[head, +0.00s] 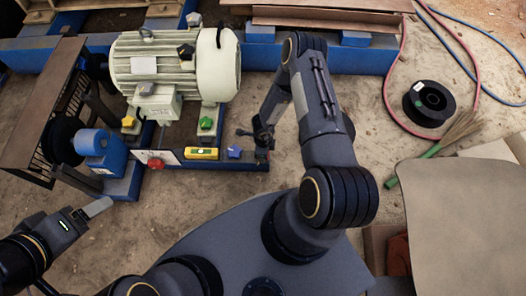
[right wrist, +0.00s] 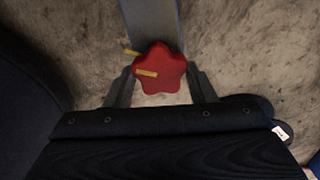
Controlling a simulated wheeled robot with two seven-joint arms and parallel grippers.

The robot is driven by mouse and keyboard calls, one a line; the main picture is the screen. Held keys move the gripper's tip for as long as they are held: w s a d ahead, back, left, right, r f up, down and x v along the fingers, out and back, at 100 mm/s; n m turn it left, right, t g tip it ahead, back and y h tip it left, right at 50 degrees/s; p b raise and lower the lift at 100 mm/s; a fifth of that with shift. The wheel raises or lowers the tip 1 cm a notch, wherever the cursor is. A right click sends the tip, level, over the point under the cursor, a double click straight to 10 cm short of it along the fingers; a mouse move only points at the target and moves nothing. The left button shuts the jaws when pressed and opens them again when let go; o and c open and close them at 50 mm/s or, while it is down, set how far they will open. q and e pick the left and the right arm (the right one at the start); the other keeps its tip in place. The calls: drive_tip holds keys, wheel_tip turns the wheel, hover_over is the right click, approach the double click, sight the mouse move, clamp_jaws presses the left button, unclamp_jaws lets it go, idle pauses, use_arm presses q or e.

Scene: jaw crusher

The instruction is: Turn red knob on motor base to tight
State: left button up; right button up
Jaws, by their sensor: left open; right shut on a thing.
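In the right wrist view a red star-shaped knob (right wrist: 158,70) sits between the two fingers of my right gripper (right wrist: 160,90), which is shut on it. A yellow stripe marks the knob's face, and a second yellow mark shows beside it on the grey-blue bar. In the head view my right gripper (head: 263,146) is at the right end of the blue motor base rail (head: 225,164), largely hiding the knob there. Another red knob (head: 155,163) shows farther left on the base, beside a pale label. My left gripper (head: 92,211) is open and empty at the lower left, apart from the base.
The cream motor (head: 175,65) stands on the base, with black, green and yellow knobs around it. A yellow level (head: 201,153) and a blue knob (head: 234,151) are on the front rail. A black spool (head: 429,103), hoses and a broom lie at right.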

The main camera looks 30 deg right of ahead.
drive_tip(key=shift+m, duration=0.6)
drive_tip(key=o, duration=1)
wheel_tip(320, 180, up, 8)
drive_tip(key=p, duration=0.3)
drive_tip(key=shift+f, duration=0.1)
